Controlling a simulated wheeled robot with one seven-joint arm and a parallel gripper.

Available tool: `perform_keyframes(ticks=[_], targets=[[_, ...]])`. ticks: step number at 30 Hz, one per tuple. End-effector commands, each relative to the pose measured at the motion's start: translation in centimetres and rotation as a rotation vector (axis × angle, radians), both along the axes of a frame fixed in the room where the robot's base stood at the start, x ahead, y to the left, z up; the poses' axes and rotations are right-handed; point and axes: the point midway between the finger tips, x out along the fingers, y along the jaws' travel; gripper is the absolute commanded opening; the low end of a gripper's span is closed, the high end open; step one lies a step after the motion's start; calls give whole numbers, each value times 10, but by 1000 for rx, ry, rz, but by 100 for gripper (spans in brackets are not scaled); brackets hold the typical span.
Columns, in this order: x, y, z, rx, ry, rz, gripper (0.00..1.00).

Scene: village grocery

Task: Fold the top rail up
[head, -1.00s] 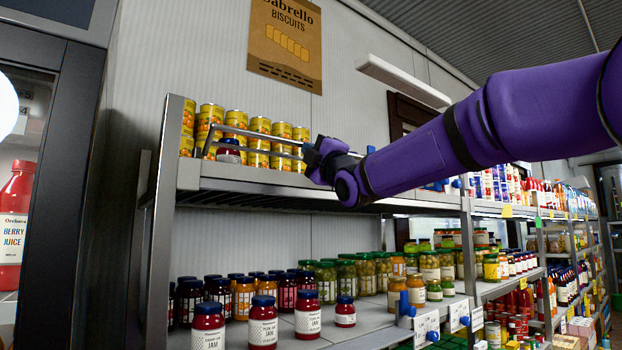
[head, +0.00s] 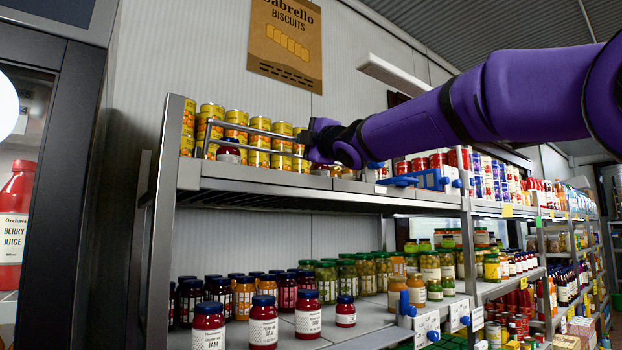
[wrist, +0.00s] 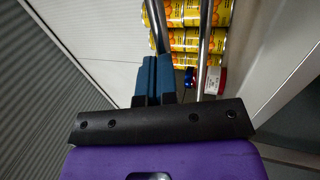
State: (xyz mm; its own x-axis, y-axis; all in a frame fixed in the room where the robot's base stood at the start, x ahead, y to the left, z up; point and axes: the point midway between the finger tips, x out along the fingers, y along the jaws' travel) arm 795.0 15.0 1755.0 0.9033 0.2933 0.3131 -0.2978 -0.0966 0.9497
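The top rail (head: 256,130) is a grey metal frame of two bars at the front of the top shelf, its left end post rising steeply from the shelf edge. Cans show behind and between its bars. My gripper (head: 308,143) is at the rail's right part, its fingers hard to make out in the head view. In the wrist view my gripper (wrist: 156,75) has its blue fingers close together, with one bar of the rail (wrist: 157,22) running in between them. The other bar (wrist: 206,45) passes beside the fingers.
Yellow cans (head: 211,115) and a dark-lidded red jar (head: 229,150) stand on the top shelf (head: 240,178) behind the rail. A blue-handled part (head: 420,180) lies at the shelf edge to the right. The wall stands behind.

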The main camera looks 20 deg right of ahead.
Motion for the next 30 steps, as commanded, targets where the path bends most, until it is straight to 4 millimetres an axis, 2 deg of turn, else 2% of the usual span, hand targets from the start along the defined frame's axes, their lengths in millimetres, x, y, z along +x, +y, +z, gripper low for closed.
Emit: perform_keyframes(ticks=[12, 30], targets=[[16, 5, 11, 0, -1, 0, 0], [21, 7, 13, 0, 0, 0, 0]])
